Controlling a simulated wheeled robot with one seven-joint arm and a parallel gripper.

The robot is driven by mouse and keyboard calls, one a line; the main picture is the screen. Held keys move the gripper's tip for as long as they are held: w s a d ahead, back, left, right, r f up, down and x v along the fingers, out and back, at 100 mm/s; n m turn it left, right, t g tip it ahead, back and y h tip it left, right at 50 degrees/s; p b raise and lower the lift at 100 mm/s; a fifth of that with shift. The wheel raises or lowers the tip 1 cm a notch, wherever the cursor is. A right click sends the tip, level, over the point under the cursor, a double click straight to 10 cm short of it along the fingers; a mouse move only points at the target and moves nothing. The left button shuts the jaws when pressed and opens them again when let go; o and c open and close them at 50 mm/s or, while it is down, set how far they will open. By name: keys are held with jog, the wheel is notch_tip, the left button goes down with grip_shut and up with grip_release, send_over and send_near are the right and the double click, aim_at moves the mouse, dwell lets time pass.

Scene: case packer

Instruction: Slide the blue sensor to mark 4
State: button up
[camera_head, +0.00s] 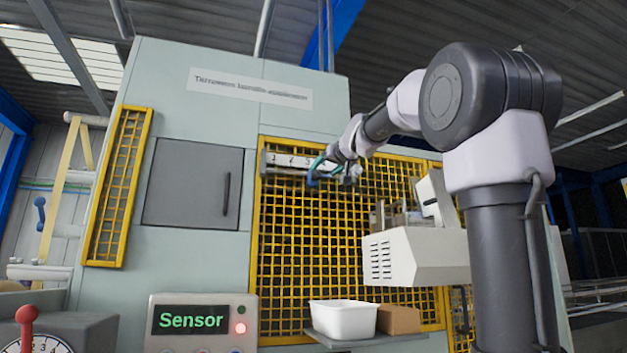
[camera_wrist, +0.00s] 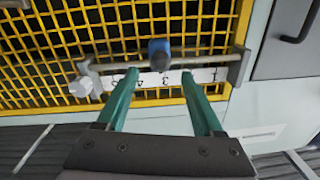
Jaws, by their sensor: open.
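The blue sensor (camera_wrist: 160,54) sits on a rail in front of yellow mesh. A white strip (camera_wrist: 170,80) with printed numbers runs along the rail; in the wrist view it appears upside down, with 1 at the right. The sensor stands near what looks like the 3, though the digits are blurred. My gripper (camera_wrist: 160,77) is open, its green fingers either side of the sensor, tips just short of its body with gaps on both sides. In the head view my gripper (camera_head: 322,172) is at the rail's right part and hides some of the strip (camera_head: 290,160).
A white knob (camera_wrist: 81,87) is at the rail's left end in the wrist view, and a grey bracket (camera_wrist: 239,66) at its right end. Yellow mesh (camera_head: 290,240) lies close behind the rail. A white machine housing (camera_head: 415,257) juts out below right, above a white bin (camera_head: 345,320).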

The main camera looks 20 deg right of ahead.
aim_at(313, 186)
jog(key=w, duration=1)
jog(key=shift+w+a, duration=0.25)
jog(key=shift+a, duration=0.15)
grip_shut()
